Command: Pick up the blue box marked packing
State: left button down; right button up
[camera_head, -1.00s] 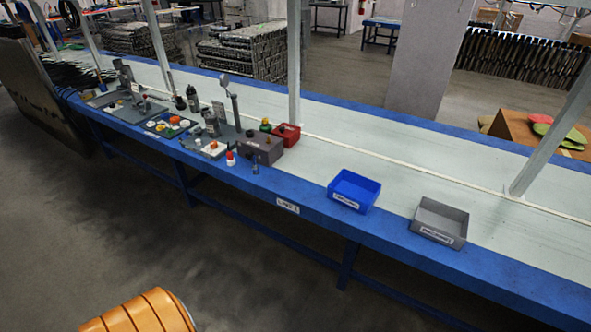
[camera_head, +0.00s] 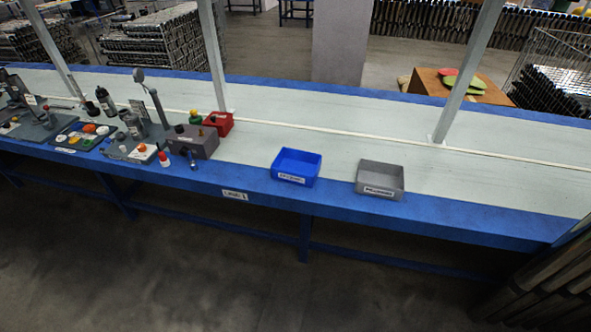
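A blue open box (camera_head: 297,168) with a white label on its front sits upright on the workbench (camera_head: 430,205), near the bench's front edge. The label's print is too small to read. A similar grey open box (camera_head: 380,179) with a white label stands just to its right, with a small gap between them. Both boxes look empty. Neither of my grippers shows in the head view.
Tools, trays and small parts crowd the bench's left part, with a grey block (camera_head: 192,141) and a red box (camera_head: 219,123) nearest the blue box. Metal posts (camera_head: 466,75) rise from the bench. Bare floor lies in front; dark stacked material (camera_head: 545,285) stands at lower right.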

aim_at(297, 167)
jog(key=i+l+u, duration=0.15)
jog(key=i+l, duration=0.5)
jog(key=i, duration=0.05)
